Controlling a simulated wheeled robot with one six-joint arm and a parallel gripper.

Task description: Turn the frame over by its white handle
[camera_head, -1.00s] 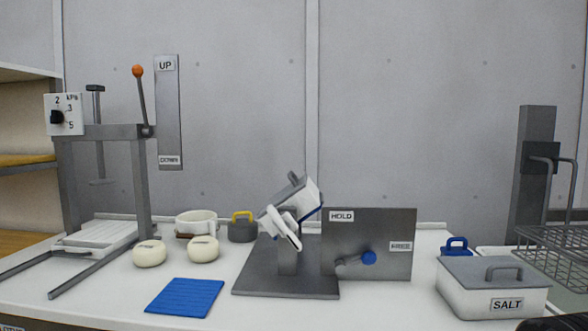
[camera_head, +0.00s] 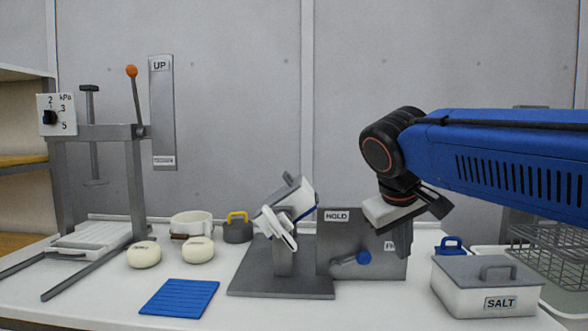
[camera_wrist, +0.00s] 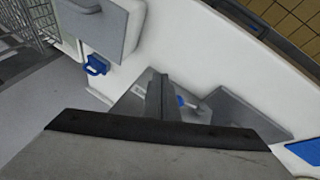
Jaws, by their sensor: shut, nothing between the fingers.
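The frame (camera_head: 292,205) is a white and grey box-like piece with a blue edge. It sits tilted on a grey stand (camera_head: 284,256) in the middle of the table. Its white handle (camera_head: 280,232) slants down at the front. My gripper (camera_head: 403,250) is to the right of the frame, in front of the right end of the HOLD/FREE plate (camera_head: 338,240), and well apart from the handle. Its fingers are together and empty, also in the wrist view (camera_wrist: 158,90). In the head view the gripper covers part of the FREE label.
A lidded SALT box (camera_head: 480,298) and a small blue-handled item (camera_head: 452,246) stand to the right, by a wire basket (camera_head: 550,250). To the left are a blue mat (camera_head: 180,298), two pale round lumps (camera_head: 198,250), a yellow-handled weight (camera_head: 237,229) and a press (camera_head: 135,190).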

